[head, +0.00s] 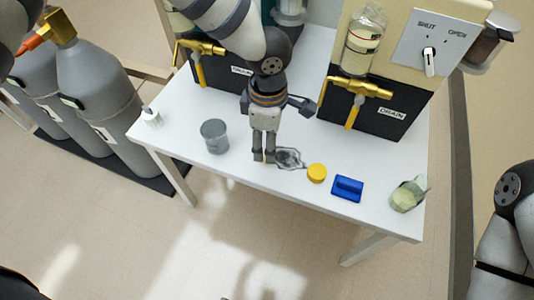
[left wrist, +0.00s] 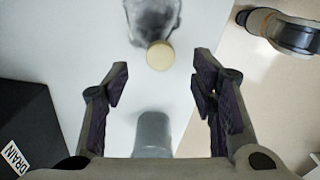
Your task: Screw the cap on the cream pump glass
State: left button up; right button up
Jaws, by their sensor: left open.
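A round cream-coloured disc, which looks like the cap (left wrist: 160,55), lies on the white table in the left wrist view. In the head view I cannot make it out; my fingers seem to hide it. My left gripper (head: 264,157) points down over the table, open and empty. In the left wrist view its fingers stand apart on either side, with the disc ahead of them. A clear glass jar (head: 362,45), apparently the cream pump glass, sits above the brass drain valve (head: 358,88) on the cream unit. I cannot see its mouth clearly. My right gripper is out of view.
A crumpled clear item (head: 288,158) lies beside my left fingers. Around it are a grey cup (head: 214,136), a yellow disc (head: 316,172), a blue block (head: 347,188), a greenish container (head: 407,194) and a small white bottle (head: 151,117). Grey cylinders (head: 100,100) stand left of the table.

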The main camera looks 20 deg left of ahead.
pick_arm(q)
notch_tip(320, 180, down, 5)
jog(key=shift+a+r, duration=0.1)
jog(key=shift+r, duration=0.1)
jog(key=c, duration=0.8)
